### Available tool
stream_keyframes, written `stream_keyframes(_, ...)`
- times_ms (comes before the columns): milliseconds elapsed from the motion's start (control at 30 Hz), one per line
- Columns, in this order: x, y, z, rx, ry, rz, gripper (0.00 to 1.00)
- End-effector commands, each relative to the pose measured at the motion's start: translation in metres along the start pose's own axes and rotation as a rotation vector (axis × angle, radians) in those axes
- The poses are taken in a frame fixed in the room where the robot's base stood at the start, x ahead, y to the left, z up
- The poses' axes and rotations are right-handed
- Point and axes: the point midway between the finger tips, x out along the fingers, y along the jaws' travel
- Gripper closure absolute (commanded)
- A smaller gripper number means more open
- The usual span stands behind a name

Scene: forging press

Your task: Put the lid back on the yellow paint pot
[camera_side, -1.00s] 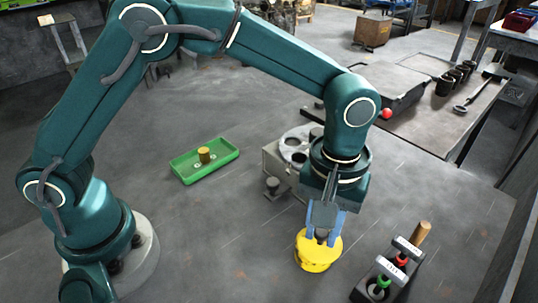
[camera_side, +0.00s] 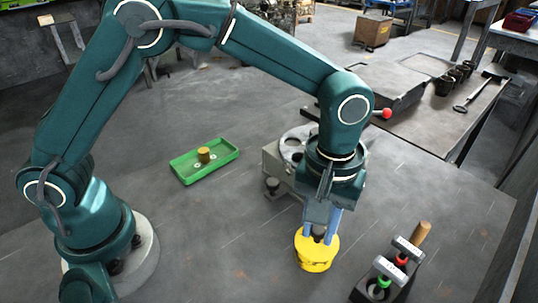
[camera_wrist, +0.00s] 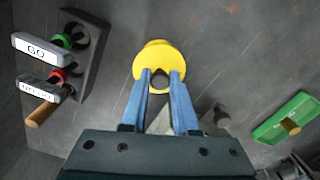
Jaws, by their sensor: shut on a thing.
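The yellow paint pot (camera_side: 314,264) stands on the grey surface below my gripper. Its yellow lid (camera_side: 331,250) lies over the pot's top and looks lined up with it. I cannot tell whether the lid is fully seated. My gripper (camera_side: 319,238) points down with its blue fingers shut on the lid's dark knob. In the wrist view the lid (camera_wrist: 158,55) shows as a yellow disc beyond the fingertips (camera_wrist: 159,78), with the dark knob between them. The lid hides most of the pot there.
A green tray (camera_side: 188,178) with a yellow-brown cylinder (camera_side: 204,154) lies to the left. A grey fixture with round holes (camera_side: 285,160) stands just behind my gripper. A dark rack with GO-marked gauges (camera_side: 372,292) stands close on the right. Bare floor lies left of the pot.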

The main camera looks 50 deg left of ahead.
Motion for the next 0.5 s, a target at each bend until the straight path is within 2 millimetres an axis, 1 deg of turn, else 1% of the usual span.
stream_keyframes(200, 0.0, 0.0, 0.0, 0.0, 0.0, 0.0, 1.0)
stream_keyframes(233, -0.0001, 0.0, 0.0, 0.0, 0.0, 0.0, 0.65)
stream_keyframes(267, 0.0, 0.0, 0.0, 0.0, 0.0, 0.0, 0.53)
stream_keyframes(300, -0.0001, 0.0, 0.0, 0.0, 0.0, 0.0, 0.38)
stream_keyframes(500, 0.0, 0.0, 0.0, 0.0, 0.0, 0.0, 0.37)
